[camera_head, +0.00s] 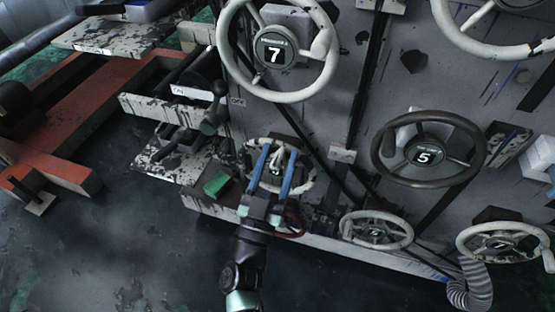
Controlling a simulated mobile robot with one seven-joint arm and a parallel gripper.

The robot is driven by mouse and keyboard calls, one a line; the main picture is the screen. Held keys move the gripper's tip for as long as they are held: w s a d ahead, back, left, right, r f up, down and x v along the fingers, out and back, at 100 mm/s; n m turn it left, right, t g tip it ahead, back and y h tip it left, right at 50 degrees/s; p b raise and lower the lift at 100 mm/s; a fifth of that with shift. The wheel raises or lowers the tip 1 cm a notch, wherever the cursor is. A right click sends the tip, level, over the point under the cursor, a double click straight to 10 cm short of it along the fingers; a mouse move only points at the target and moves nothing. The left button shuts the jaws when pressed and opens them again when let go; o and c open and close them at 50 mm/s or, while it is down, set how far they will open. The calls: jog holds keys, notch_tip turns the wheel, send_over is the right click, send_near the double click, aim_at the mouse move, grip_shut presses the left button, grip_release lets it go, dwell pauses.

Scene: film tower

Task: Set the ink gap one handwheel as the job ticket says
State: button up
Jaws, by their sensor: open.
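My gripper (277,153) is open, with two blue fingers in front of a small white handwheel (311,173) low on the grey machine. The fingers overlap the wheel's hub and hide most of its label. I cannot tell whether they touch it. A large white handwheel (273,53) above it reads 7. A dark handwheel (424,155) to the right reads 5. I cannot read which handwheel is ink gap one. I cannot make out a job ticket.
Two more small white handwheels (376,231) (503,242) sit low on the right, and part of another (484,22) shows at top right. A lever (213,108) by an ON label and a green block (216,184) are left of my gripper. A ribbed hose (472,285) hangs at lower right. Dark floor at lower left is clear.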

grip_shut()
dwell(1.4)
